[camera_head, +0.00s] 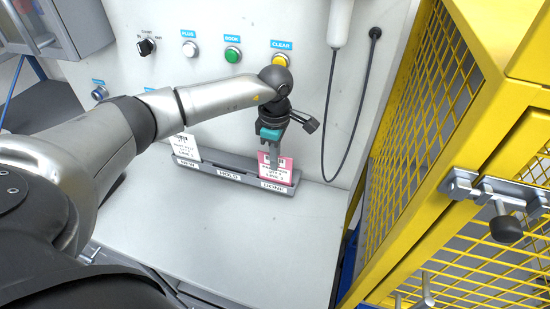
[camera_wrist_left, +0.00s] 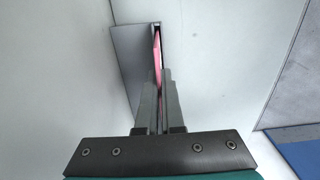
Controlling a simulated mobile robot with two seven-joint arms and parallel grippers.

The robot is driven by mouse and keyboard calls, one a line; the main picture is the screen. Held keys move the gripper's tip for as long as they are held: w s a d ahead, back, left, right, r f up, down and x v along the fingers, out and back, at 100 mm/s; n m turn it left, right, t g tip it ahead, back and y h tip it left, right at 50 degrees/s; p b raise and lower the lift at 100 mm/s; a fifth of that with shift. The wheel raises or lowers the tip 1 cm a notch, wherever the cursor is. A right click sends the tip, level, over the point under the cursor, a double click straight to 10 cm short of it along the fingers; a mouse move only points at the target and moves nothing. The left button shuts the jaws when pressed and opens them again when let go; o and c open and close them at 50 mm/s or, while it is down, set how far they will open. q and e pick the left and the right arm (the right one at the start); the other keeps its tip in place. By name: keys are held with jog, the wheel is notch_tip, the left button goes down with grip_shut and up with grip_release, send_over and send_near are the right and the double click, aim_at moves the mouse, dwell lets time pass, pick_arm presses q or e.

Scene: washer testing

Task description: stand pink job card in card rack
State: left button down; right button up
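The pink job card (camera_head: 286,171) stands upright at the right end of the grey card rack (camera_head: 230,174), behind the DONE label. It also shows in the left wrist view (camera_wrist_left: 157,55), edge-on, with the rack (camera_wrist_left: 130,50) around its far part. My left gripper (camera_head: 273,163) is at the card's upper left part, one finger in front of its face. In the left wrist view the fingers (camera_wrist_left: 160,100) are close together with the card's edge between them. Whether the card touches the slot's bottom is hidden. My right gripper is not in view.
A white card (camera_head: 183,145) stands in the NEW slot at the left; the HOLD slot is empty. Buttons line the panel behind. A hanging cable (camera_head: 345,175) and yellow mesh cage (camera_head: 440,120) are at the right. The bench front (camera_head: 260,245) is clear.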

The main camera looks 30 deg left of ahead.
pick_arm(q)
jog(key=c, duration=1)
grip_release()
jog(key=shift+r, duration=0.1)
notch_tip(320, 180, up, 12)
jog(key=shift+f, duration=0.1)
